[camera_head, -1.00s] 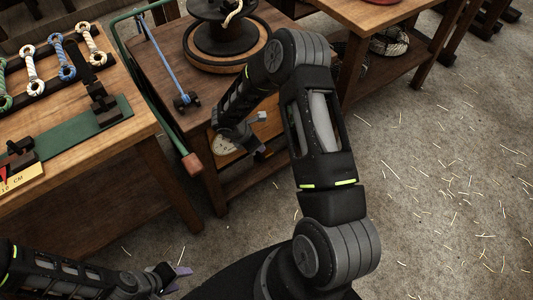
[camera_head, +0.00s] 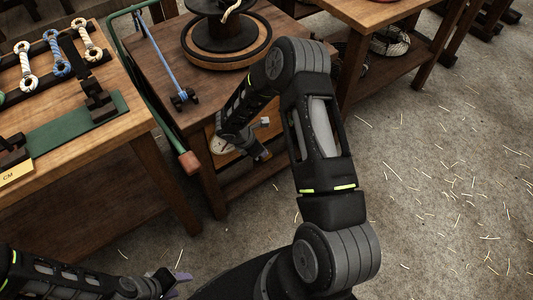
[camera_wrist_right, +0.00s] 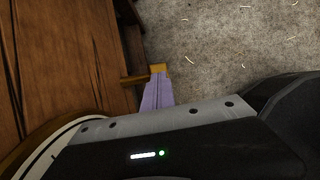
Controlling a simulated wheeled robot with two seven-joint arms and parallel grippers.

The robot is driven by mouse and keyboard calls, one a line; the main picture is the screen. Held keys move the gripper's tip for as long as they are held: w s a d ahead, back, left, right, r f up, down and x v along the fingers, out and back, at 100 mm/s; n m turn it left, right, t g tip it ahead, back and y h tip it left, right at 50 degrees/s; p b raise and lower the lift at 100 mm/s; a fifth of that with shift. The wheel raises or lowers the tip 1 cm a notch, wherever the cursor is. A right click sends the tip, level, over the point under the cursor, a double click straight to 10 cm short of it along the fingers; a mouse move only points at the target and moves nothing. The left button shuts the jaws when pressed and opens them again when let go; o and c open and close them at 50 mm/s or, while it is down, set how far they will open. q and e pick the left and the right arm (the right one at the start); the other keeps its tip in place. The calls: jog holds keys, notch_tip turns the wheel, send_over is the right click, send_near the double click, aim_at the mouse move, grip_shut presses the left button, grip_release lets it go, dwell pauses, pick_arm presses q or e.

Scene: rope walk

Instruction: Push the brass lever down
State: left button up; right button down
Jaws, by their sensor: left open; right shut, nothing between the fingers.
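The brass lever (camera_wrist_right: 158,69) shows in the right wrist view as a short rod with a yellowish block end, sticking out from the side of a wooden stand. My right gripper (camera_wrist_right: 158,88) is shut and empty, its purple fingers at the block end, seemingly touching or nearly so. In the head view my right gripper (camera_head: 262,153) is beside the small table's front; the lever there is mostly hidden and too small to make out surely. My left gripper (camera_head: 178,278) is open and empty, low at the bottom left, over the floor.
A green bar with a reddish end (camera_head: 189,162) runs along the table's left side. A workbench (camera_head: 75,165) stands at left. Floor at right is open.

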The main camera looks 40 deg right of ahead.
jog(key=shift+a, duration=0.1)
jog(key=shift+a+r, duration=0.25)
jog(key=shift+a, duration=0.5)
jog(key=shift+a+r, duration=0.25)
jog(key=shift+a, duration=0.45)
jog(key=shift+d, duration=0.1)
